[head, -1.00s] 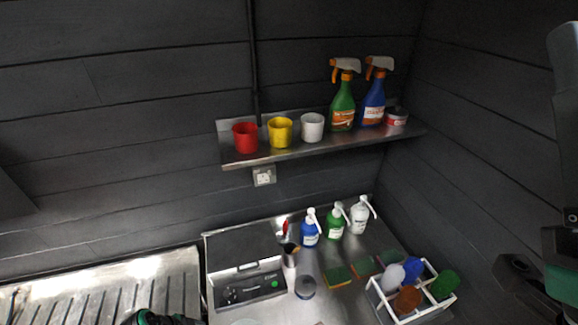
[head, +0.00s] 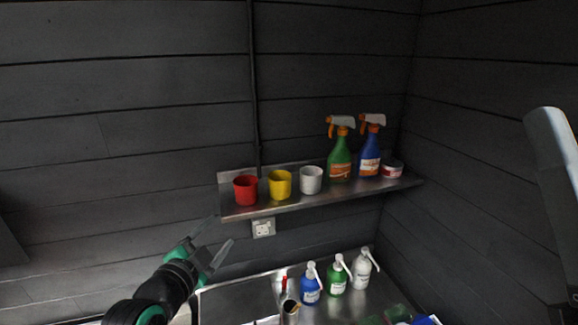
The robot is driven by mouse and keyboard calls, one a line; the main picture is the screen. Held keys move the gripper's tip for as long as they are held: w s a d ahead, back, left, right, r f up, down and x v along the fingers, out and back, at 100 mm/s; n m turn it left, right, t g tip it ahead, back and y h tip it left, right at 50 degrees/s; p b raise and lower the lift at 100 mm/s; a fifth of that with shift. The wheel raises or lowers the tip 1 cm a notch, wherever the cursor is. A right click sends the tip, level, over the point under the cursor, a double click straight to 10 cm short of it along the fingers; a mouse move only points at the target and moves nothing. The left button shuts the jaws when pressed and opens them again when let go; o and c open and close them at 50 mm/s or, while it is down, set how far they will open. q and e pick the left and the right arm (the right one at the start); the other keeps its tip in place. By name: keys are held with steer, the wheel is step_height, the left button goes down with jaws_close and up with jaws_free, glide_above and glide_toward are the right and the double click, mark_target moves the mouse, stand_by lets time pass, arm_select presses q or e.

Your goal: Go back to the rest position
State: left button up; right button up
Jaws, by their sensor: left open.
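My left gripper (head: 212,250) is at the lower left of the head view, raised in front of the dark wall. Its two fingers are spread apart with nothing between them. It is left of and below the shelf's left end, apart from the cups in the picture. My right gripper is not in view; only part of my right arm shows at the right edge.
A metal shelf (head: 290,207) holds a red cup (head: 245,190), yellow cup (head: 280,185), white cup (head: 311,180), green spray bottle (head: 340,160), blue spray bottle (head: 370,155) and small tin (head: 393,170). Pump bottles (head: 336,280) stand on the counter below. A socket (head: 263,227) is under the shelf.

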arm_select(q)
steer(key=s+r+n+t, duration=0.25)
steer(key=s+r, duration=0.35)
steer(key=r, duration=0.4)
steer(key=s+r+n+t, duration=0.1)
steer(key=s+r+t, duration=0.4)
steer(key=r, duration=0.6)
steer(key=s+a+r+n+t, duration=0.1)
steer(key=s+r+n, duration=0.3)
steer(key=s, duration=0.4)
steer(key=s+a+r+n+t+y, duration=0.1)
steer(key=s+r+n+t, duration=0.2)
steer(key=s+r, duration=0.3)
steer(key=shift+s+n, duration=0.75)
steer(key=shift+s, duration=0.1)
